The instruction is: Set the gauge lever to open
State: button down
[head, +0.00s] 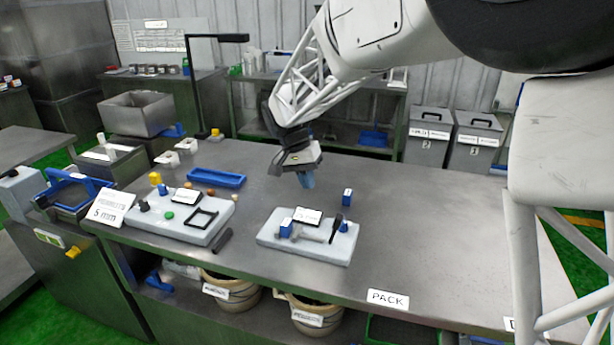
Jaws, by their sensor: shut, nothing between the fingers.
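A second pale board (190,233) with coloured knobs and a black frame stands to the left. A blue tray (215,177) lies behind it, a dark cylinder (222,241) between the boards. A small blue block (347,196) stands behind the fixture. The table's right half is clear.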

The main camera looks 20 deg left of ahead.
aim_at(338, 215)
jog(key=d+f, duration=0.6)
jog(key=f, duration=0.1)
jog(key=shift+f, duration=0.4)
jog(key=shift+s, duration=0.1)
jog(key=shift+d, duration=1)
jog(key=shift+a, duration=0.15)
jog(key=shift+a+f, duration=0.1)
jog(key=shift+a, duration=0.55)
